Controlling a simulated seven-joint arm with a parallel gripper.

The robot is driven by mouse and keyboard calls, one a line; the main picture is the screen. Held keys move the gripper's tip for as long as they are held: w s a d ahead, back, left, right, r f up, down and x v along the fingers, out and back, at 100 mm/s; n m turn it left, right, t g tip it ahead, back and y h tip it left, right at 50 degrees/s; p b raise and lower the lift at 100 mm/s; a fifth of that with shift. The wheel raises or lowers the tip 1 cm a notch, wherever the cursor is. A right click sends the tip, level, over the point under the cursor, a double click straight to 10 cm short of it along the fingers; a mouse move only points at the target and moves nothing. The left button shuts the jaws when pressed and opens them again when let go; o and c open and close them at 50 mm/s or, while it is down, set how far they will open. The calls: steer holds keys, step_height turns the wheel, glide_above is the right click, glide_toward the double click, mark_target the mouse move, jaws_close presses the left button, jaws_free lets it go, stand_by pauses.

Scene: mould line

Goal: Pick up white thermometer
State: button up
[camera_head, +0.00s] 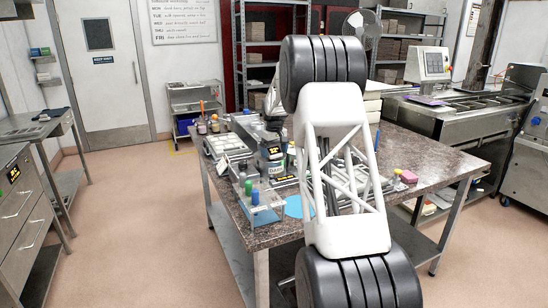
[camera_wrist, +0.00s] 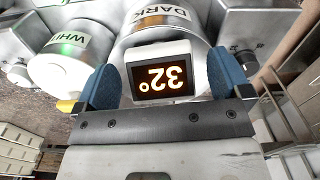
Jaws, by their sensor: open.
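In the wrist view a thermometer with a pale, whitish casing (camera_wrist: 160,51) and a dark screen reads an orange "32°" upside down. It sits between the two blue fingertips of my gripper (camera_wrist: 162,72), with a visible gap on each side. My gripper is open; no contact shows. Behind the thermometer is a metal pot labelled "DARK" (camera_wrist: 158,14). Left of it is a metal pot labelled "WHI…" (camera_wrist: 66,38), its label cut short. In the head view my gripper is low over the worktable, and my own arm hides part of the scene.
The table's right part is largely bare. A metal machine (camera_head: 455,115) stands behind at right.

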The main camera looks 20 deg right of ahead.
steer(key=shift+f, duration=0.35)
stand_by(0.3)
steer(key=c, duration=1.1)
steer(key=shift+r, duration=0.2)
step_height(320, 180, up, 12)
steer(key=shift+s+f, duration=0.2)
steer(key=shift+s, duration=7.15)
